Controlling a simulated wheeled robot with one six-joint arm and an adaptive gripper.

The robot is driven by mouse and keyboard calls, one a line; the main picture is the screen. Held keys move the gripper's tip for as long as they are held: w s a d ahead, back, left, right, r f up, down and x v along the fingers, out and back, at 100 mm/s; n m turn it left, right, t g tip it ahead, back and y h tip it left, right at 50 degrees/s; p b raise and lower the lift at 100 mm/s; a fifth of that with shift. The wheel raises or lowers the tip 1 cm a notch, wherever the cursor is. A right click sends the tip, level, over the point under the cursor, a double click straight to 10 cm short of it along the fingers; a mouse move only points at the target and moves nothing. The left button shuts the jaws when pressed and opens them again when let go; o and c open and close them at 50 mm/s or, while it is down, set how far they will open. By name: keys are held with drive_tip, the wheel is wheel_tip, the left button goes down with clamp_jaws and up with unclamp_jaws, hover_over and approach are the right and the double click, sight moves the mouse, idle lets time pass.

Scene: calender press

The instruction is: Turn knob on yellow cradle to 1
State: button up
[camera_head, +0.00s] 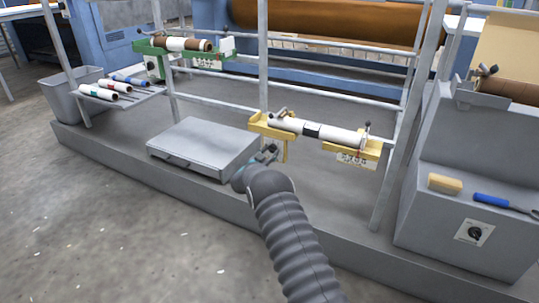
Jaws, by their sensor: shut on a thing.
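The yellow cradle (369,149) is mounted on the rail at the middle right and bears a white roll (340,134) with a dark band. A white label plate (353,160) hangs below its right end. My gripper (270,150) is at the lower left end of the cradle, in front of its yellow bracket. It appears closed there on the knob, which is hidden behind the fingers. The knob's setting cannot be read.
A flat grey box (200,145) stands on the platform just left of my gripper. A green cradle (190,53) with a roll is farther back. A grey cabinet (450,225) with a dial plate (474,232), yellow block (445,184) and blue-handled tool (492,200) stands right.

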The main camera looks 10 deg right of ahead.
drive_tip(key=m+b, duration=0.1)
drive_tip(key=b, duration=0.2)
drive_tip(key=shift+f+m, duration=0.3)
drive_tip(key=shift+m, duration=0.1)
drive_tip(key=m+b, duration=0.2)
drive_tip(key=b, duration=0.1)
drive_tip(key=m+b, duration=0.1)
drive_tip(key=b, duration=0.1)
drive_tip(key=m+b, duration=0.2)
drive_tip(key=shift+r, duration=0.25)
drive_tip(key=shift+r+m, duration=0.1)
drive_tip(key=shift+m, duration=0.3)
drive_tip(key=shift+w, duration=0.1)
drive_tip(key=o, duration=1.1)
drive_tip(key=shift+o, duration=0.2)
drive_tip(key=v, duration=1.2)
